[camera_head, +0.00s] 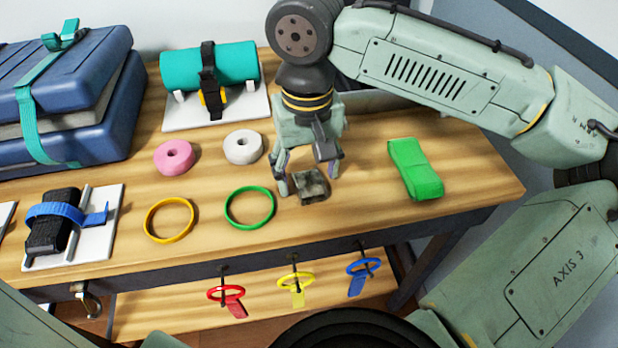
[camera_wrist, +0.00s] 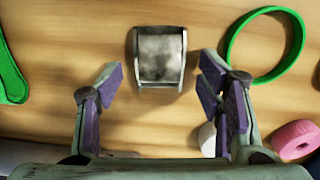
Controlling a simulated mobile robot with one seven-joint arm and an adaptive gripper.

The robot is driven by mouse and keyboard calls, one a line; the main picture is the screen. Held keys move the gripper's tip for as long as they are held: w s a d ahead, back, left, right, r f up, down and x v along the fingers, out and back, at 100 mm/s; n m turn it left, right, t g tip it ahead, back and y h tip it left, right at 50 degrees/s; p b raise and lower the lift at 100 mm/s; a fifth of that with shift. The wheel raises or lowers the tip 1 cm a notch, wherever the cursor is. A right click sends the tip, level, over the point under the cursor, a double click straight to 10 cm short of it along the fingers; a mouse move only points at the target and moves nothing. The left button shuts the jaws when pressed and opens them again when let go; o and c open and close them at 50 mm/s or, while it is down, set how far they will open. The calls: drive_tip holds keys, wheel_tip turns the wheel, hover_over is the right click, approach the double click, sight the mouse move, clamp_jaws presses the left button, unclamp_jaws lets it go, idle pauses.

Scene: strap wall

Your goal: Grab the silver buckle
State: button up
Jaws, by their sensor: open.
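The silver buckle (camera_head: 309,187) lies flat on the wooden table, between the green ring and the green folded strap. It is a dull grey metal frame, and in the wrist view the buckle (camera_wrist: 160,56) sits at upper middle, just beyond the fingertips. My gripper (camera_head: 308,180) points down over the table close to the buckle. In the wrist view my gripper (camera_wrist: 160,80) has its purple-padded fingers spread to either side, with nothing between them. The buckle looks untouched. A finger partly covers its edge in the head view.
Near the buckle are a green ring (camera_head: 249,207), a white roll (camera_head: 243,147), a pink roll (camera_head: 176,157) and a green strap (camera_head: 415,169). A yellow ring (camera_head: 169,220) lies further left. Red, yellow and blue rings hang below the table's front edge. Blue cases (camera_head: 100,110) stand at left.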

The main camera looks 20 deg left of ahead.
drive_tip(key=shift+c, duration=0.2)
drive_tip(key=c, duration=1.2)
drive_tip(key=shift+c, duration=0.3)
